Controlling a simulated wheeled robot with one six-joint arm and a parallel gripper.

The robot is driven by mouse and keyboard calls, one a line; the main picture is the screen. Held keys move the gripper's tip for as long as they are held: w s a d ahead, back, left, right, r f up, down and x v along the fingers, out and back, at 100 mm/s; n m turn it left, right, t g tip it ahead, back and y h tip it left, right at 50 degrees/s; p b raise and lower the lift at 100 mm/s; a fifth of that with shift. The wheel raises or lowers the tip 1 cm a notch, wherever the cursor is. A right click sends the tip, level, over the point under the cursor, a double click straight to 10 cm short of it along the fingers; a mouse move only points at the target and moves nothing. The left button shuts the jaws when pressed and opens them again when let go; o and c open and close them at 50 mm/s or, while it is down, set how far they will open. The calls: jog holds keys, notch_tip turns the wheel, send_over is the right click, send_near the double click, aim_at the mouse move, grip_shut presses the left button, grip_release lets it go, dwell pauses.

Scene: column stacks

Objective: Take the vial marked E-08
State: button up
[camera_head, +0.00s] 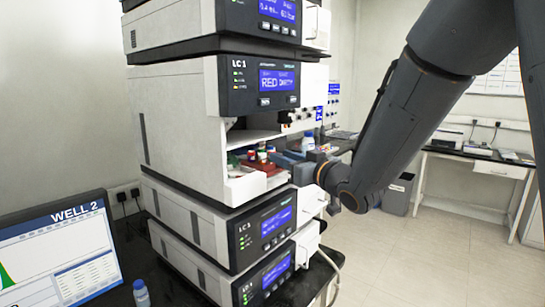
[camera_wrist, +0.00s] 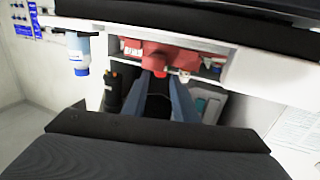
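Several small vials with red, white, yellowish and green caps (camera_head: 262,155) stand in the open compartment of an LC 1 unit in the head view. No mark E-08 can be read on any of them. My gripper (camera_head: 288,160) reaches into this opening from the right. In the wrist view my gripper (camera_wrist: 161,80) shows two blue fingers set apart. A red-capped vial (camera_wrist: 160,71) appears between or just beyond the fingertips, with no clear contact. A red rack or block (camera_wrist: 152,55) lies behind it. A white-capped vial (camera_wrist: 184,76) is just right of the fingers.
The white compartment floor (camera_head: 245,187) and shelf above (camera_head: 250,138) bound the opening. A blue-capped bottle (camera_head: 307,142) stands at its right; a bottle also shows in the wrist view (camera_wrist: 78,55). Another bottle (camera_head: 141,294) stands by the WELL 2 monitor (camera_head: 62,255). Open floor lies right.

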jog(key=shift+p+x, duration=0.45)
jog(key=shift+x, duration=1.15)
grip_shut()
jog(key=shift+r, duration=0.1)
